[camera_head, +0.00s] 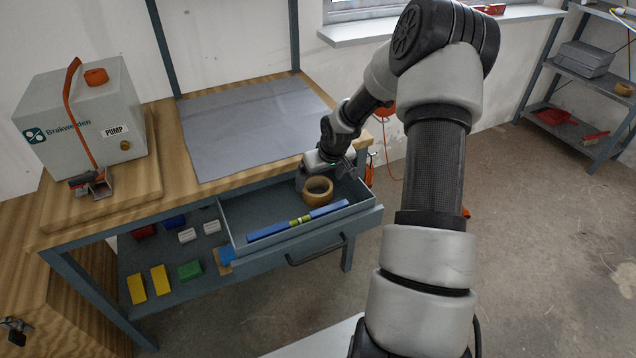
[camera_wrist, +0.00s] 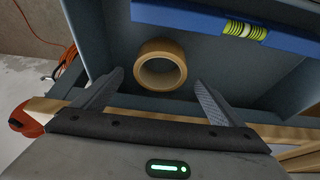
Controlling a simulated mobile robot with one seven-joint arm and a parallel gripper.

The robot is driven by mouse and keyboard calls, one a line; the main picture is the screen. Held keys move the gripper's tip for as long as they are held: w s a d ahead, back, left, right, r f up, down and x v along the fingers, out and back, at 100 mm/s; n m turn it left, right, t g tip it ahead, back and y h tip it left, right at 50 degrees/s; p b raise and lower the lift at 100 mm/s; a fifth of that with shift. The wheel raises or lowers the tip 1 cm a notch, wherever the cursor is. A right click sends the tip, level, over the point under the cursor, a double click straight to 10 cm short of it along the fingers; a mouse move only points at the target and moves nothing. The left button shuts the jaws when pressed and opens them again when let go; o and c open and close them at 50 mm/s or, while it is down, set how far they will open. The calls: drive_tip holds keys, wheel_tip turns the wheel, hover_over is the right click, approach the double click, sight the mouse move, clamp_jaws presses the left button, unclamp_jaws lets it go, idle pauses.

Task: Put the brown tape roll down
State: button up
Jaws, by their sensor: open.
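The brown tape roll (camera_head: 318,186) rests in the open drawer (camera_head: 262,213) of the workbench, near its back right part. In the wrist view the tape roll (camera_wrist: 160,66) sits on the drawer floor, hole facing the camera, ahead of and between the two fingers. My gripper (camera_wrist: 157,92) is open and empty, with its fingers spread apart and a gap to the roll on either side. In the head view my gripper (camera_head: 314,173) is at the back edge of the drawer, just behind the roll, and its fingers are largely hidden.
A blue spirit level (camera_head: 275,229) lies along the front of the drawer. The bench top with a grey mat (camera_head: 250,125) overhangs behind it. A pump box (camera_head: 80,115) stands on the left. Several coloured blocks lie on the lower shelf (camera_head: 165,312). A second tape roll (camera_head: 623,89) is on the far rack.

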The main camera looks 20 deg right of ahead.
drive_tip(key=p+v, duration=0.1)
drive_tip(key=v, duration=0.6)
drive_tip(key=shift+r, duration=0.2)
